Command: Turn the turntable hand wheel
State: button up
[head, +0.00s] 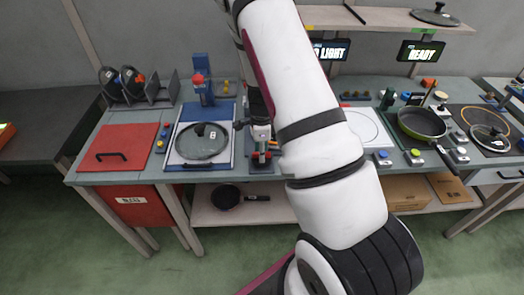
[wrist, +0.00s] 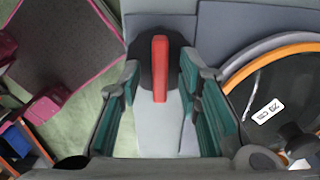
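In the wrist view, a dark round wheel with an upright red bar (wrist: 160,68) across it, which looks like the hand wheel, lies between the fingers. My gripper (wrist: 158,78) is open, its teal-padded fingers on either side of the bar with gaps showing. Whether the fingertips reach down to the wheel's depth is unclear. Which surface is the turntable, I cannot tell.
A glass lid (head: 201,141) rests on the blue-framed station. A red board (head: 118,148) lies left. A green-rimmed pan (head: 421,123) stands right. Another pan (head: 226,197) lies below the bench.

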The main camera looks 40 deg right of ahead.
jog(key=shift+f, duration=0.1)
grip_shut()
jog(key=shift+n, duration=0.3)
jog(key=n, duration=0.7)
jog(key=shift+b, duration=0.4)
jog(key=n, duration=0.6)
jog(key=shift+n, duration=0.4)
jog(key=n, duration=0.5)
jog(key=shift+p, duration=0.3)
jog(key=shift+n, duration=0.3)
